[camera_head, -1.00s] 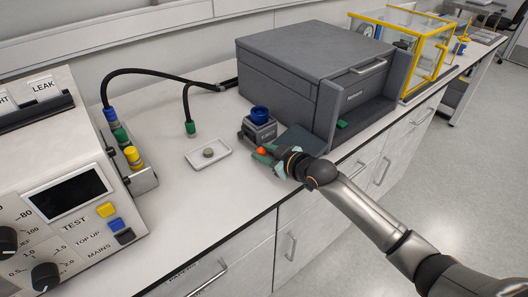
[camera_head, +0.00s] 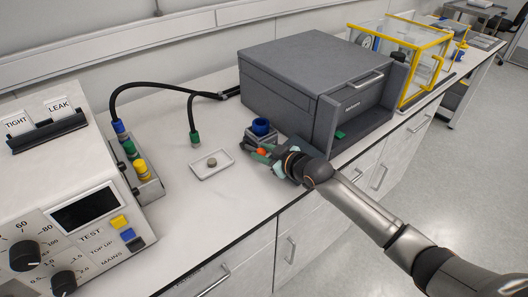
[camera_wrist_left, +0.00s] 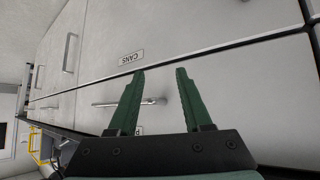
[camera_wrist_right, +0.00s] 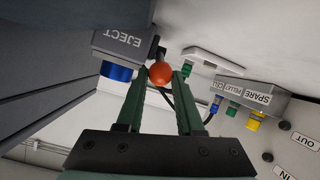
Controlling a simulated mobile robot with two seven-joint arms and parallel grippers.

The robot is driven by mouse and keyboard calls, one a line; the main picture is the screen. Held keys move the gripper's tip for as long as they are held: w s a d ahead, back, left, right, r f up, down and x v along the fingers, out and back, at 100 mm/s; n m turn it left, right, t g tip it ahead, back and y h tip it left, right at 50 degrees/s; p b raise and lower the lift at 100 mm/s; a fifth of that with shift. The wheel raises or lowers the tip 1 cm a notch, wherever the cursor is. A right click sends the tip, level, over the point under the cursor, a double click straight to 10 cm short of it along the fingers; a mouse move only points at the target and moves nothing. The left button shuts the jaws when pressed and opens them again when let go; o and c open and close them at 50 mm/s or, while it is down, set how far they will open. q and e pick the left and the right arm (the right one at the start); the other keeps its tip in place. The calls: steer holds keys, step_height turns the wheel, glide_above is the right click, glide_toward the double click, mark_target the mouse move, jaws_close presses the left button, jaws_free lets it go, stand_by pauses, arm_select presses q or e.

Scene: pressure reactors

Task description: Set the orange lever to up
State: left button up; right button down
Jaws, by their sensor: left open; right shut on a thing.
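The orange lever's round knob (camera_head: 261,152) shows beside the small grey block with a blue cap (camera_head: 260,128), at the bench's front edge. In the right wrist view the orange knob (camera_wrist_right: 161,74) sits between the fingertips of my right gripper (camera_wrist_right: 163,82), which is shut on it. The grey block labelled EJECT (camera_wrist_right: 124,44) is beside it, and a dark rod runs near the knob. In the head view my right gripper (camera_head: 268,156) hides part of the lever. My left gripper (camera_wrist_left: 160,78) is open and empty, facing drawer fronts; it is not in the head view.
A large dark grey box (camera_head: 310,80) stands just behind and right of the lever. A white tray with a small disc (camera_head: 211,162) lies to the left. A control panel (camera_head: 70,220) is at far left. Hoses (camera_head: 165,88) cross the bench behind.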

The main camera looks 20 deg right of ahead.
steer(key=shift+w+r, duration=0.25)
steer(key=shift+r, duration=0.35)
steer(key=c, duration=1)
jaws_free()
steer(key=o, duration=0.5)
steer(key=shift+f, duration=0.25)
steer(key=shift+c, duration=0.2)
steer(key=shift+f, duration=0.1)
steer(key=shift+s, duration=0.1)
steer(key=v, duration=1.2)
steer(key=shift+s, duration=0.2)
